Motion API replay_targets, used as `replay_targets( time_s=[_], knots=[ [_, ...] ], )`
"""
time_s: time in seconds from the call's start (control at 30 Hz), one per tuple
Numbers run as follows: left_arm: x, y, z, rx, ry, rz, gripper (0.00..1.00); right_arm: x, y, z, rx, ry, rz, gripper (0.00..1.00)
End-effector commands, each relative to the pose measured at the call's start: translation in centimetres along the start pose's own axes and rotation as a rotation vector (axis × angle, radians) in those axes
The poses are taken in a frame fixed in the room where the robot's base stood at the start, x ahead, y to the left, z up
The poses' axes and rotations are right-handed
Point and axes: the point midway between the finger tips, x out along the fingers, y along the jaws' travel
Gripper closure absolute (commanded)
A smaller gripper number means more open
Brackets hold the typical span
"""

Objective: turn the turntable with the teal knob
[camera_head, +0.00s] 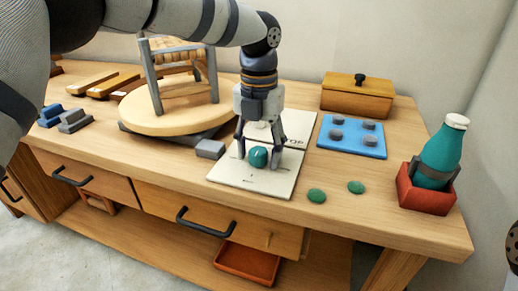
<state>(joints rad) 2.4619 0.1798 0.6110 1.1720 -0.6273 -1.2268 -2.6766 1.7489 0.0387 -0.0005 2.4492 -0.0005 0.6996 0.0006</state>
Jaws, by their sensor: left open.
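The teal knob (258,157) is a round ball on a cream panel (255,184) at the front middle of the bench. My left gripper (259,152) points down over the panel with its fingers spread, one on each side of the knob. I cannot tell whether either finger touches it. The turntable (140,118) is a round wooden disc on a dark base, left of the panel. A small grey-framed chair with a woven seat (178,85) stands on it. My right gripper is not in view.
A grey block (210,149) lies between turntable and panel. Right of the panel are a blue board (352,150) with grey pegs, two green discs (316,195), a lidded wooden box (357,101) and a teal bottle (441,150) in a red holder (426,196). Blue-grey blocks (72,123) sit left.

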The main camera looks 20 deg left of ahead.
Motion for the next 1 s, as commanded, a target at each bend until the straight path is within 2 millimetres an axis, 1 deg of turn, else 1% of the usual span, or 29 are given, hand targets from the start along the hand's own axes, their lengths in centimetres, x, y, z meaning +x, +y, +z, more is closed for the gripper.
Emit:
replay_targets(
  time_s=[0.07, 0.17, 0.3, 0.4, 0.5, 0.6, 0.67, 1.0],
  knots=[
    [-0.8, 0.0, 0.1, 0.000, -0.004, -0.001, 0.48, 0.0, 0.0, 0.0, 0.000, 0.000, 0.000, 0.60],
    [-3.1, -0.1, 0.1, -0.001, -0.007, -0.002, 0.48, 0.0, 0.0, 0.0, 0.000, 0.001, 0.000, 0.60],
    [-7.0, -0.1, 0.1, -0.002, -0.006, -0.001, 0.48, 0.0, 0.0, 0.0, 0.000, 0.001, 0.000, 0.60],
    [-9.4, -0.1, 0.1, 0.000, -0.005, 0.000, 0.48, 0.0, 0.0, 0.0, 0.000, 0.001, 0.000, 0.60],
    [-10.9, -0.1, 0.1, -0.001, -0.002, -0.001, 0.48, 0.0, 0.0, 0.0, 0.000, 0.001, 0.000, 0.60],
    [-11.8, -0.1, 0.0, 0.001, 0.000, -0.001, 0.48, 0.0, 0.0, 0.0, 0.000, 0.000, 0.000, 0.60],
    [-11.9, -0.1, 0.0, 0.001, 0.001, -0.001, 0.48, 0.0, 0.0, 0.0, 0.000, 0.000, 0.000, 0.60],
    [-11.9, 0.0, 0.0, 0.001, 0.001, 0.000, 0.48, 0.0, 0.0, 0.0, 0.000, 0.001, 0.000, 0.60]
  ],
)
